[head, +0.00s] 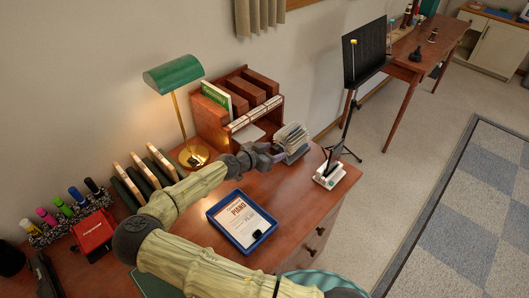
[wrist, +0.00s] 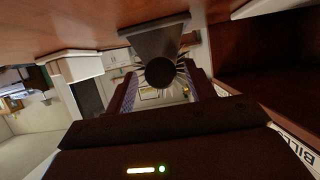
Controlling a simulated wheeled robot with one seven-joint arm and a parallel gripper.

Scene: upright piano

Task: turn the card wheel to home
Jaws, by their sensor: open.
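The card wheel (head: 291,137), a rotary file of pale cards on a grey-blue base, stands on the wooden desk near its right back part. My gripper (head: 273,153) is at the wheel's left side, and my arm reaches across the desk to it. In the wrist view, which is turned over with the desk at the top, the wheel's dark round knob (wrist: 160,72) faces me with cards fanned around it. My gripper (wrist: 163,90) is open, its two fingers on either side of the view of the knob. I cannot tell whether they touch it.
A wooden desk organiser (head: 236,108) stands behind the gripper, with a green lamp (head: 174,74) to its left. A blue tray (head: 240,248) with a piano paper lies in front. A white box-like item (head: 329,176) stands right of the wheel, near the desk edge.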

